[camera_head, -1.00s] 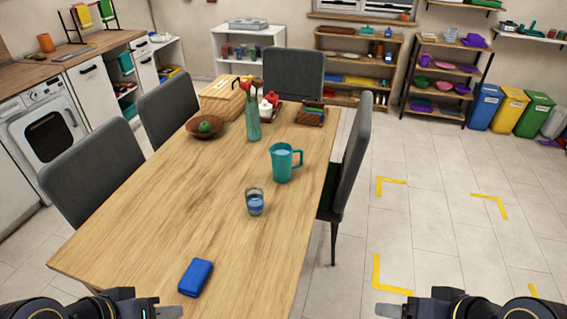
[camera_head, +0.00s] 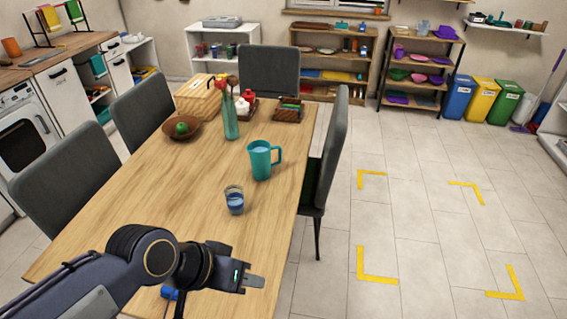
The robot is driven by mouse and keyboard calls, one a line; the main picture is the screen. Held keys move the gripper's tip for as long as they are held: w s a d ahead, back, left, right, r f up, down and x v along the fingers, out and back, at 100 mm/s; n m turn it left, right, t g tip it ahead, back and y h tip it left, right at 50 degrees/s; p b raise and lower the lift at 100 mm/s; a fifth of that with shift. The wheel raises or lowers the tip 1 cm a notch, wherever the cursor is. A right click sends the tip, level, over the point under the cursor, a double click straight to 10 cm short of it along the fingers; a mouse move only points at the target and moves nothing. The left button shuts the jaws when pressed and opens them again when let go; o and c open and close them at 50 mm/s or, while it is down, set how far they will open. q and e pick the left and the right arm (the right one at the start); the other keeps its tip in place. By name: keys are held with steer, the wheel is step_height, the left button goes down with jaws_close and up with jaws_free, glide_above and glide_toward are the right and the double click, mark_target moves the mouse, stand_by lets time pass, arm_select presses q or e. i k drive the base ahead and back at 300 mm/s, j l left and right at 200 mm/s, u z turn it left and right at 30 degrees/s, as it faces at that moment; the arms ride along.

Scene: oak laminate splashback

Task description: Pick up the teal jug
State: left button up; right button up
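The teal jug (camera_head: 261,161) stands upright on the wooden table (camera_head: 150,200), near its right edge, with its handle to the right. It seems to hold a pale blue liquid. My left gripper (camera_head: 250,282) reaches in from the lower left over the near part of the table, well short of the jug and apart from it. Its fingers are seen from the side, so I cannot tell if they are open. My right gripper is out of view.
A glass with blue liquid (camera_head: 234,200) stands just nearer than the jug. A green vase (camera_head: 230,121) and a brown bowl (camera_head: 181,131) stand farther back. My arm mostly hides a blue item (camera_head: 170,292). A grey chair (camera_head: 333,150) stands at the table's right side.

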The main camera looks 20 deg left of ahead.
mark_target(266, 160)
steer(key=i+l+z, duration=0.2)
steer(key=i+l, duration=0.15)
steer(key=l, duration=0.25)
steer(key=i+l+z, duration=0.2)
steer(key=i+l, duration=0.2)
steer(key=l, duration=0.15)
steer(key=i+l+u, duration=0.1)
steer(key=i+u, duration=0.3)
steer(key=i+l+u, duration=0.35)
steer(key=i, duration=0.15)
steer(key=i+j+u, duration=0.1)
steer(key=u, duration=0.35)
steer(key=i+u, duration=0.3)
steer(key=u, duration=0.2)
steer(key=i+u, duration=0.15)
steer(key=u, duration=0.3)
steer(key=i+l+u, duration=0.15)
steer(key=u, duration=0.3)
steer(key=i+l+u, duration=0.2)
steer(key=u, duration=0.25)
steer(key=i+l+u, duration=0.15)
steer(key=u, duration=0.25)
steer(key=i+l+u, duration=0.35)
steer(key=k+j, duration=0.05)
